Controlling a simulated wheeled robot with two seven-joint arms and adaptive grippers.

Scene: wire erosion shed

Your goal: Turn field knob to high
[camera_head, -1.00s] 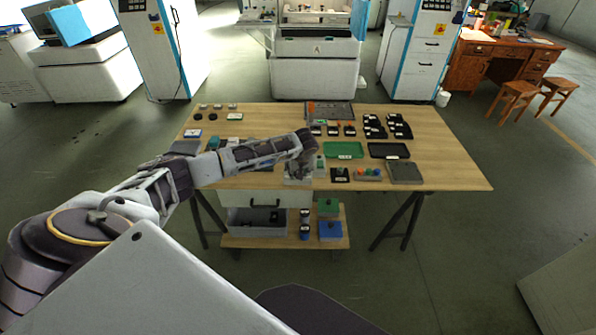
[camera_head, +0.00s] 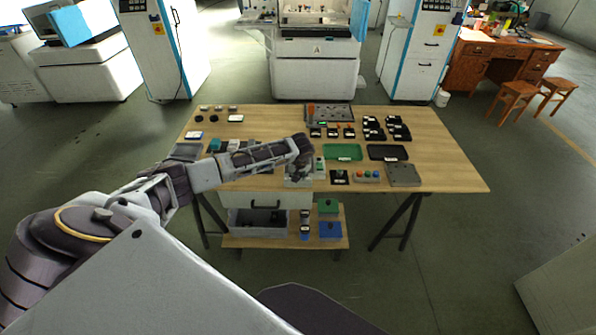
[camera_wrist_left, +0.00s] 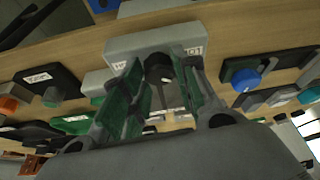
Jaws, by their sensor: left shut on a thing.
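A black knob (camera_wrist_left: 159,74) stands on a pale grey box (camera_wrist_left: 190,40) in the left wrist view. Printed labels flank the knob, partly covered by my fingers. My left gripper (camera_wrist_left: 160,68) has its green-padded fingers on both sides of the knob and is shut on it. In the head view my left gripper (camera_head: 300,168) is down at the pale box (camera_head: 296,184) near the table's front edge, and the knob is hidden there. The knob's pointer setting cannot be read. My right gripper is not in view.
The wooden table (camera_head: 450,172) carries a green tray (camera_head: 343,152), a black tray (camera_head: 388,152), a box with coloured buttons (camera_head: 367,176) and a grey plate (camera_head: 404,175). A blue knob (camera_wrist_left: 245,78) stands close beside the fingers in the wrist view. The table's right end is clear.

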